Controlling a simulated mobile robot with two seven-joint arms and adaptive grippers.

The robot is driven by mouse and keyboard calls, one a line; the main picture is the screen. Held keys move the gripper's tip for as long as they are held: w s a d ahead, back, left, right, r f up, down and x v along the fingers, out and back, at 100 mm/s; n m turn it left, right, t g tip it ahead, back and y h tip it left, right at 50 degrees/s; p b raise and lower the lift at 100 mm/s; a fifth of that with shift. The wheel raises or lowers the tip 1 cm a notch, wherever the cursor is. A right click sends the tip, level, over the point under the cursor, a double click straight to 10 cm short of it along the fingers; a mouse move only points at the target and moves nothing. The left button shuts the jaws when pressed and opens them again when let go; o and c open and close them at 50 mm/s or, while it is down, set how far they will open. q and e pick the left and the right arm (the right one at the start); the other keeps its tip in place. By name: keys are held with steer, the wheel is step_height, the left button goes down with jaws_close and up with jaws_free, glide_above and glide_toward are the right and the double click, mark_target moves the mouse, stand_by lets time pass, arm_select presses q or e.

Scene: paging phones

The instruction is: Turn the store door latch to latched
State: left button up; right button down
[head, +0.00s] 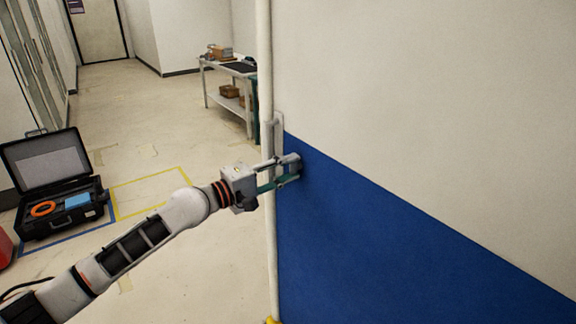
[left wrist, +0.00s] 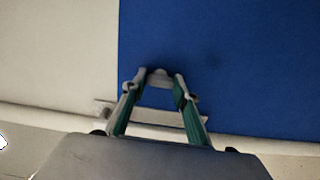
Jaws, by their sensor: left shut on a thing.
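The store door fills the right side of the head view, with a white upper part (head: 420,90) and a blue lower part (head: 400,250). A grey upright plate (head: 279,132) is at the door's edge. My left gripper (head: 289,171) reaches in from the left, past this edge, to the blue face. In the left wrist view its green-sided fingers (left wrist: 159,88) close around a small grey piece, the latch (left wrist: 158,73), on the blue panel. The fingers hide most of the latch in the head view, so I cannot tell its turn angle. My right gripper is out of view.
An open black case (head: 55,190) with an orange ring and a blue item stands on the floor at left. A table (head: 228,72) with boxes stands behind the door edge. The floor between them is mostly clear, with a yellow taped outline.

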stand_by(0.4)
arm_select(q)
steer(key=o, duration=1.1)
steer(key=v, duration=1.2)
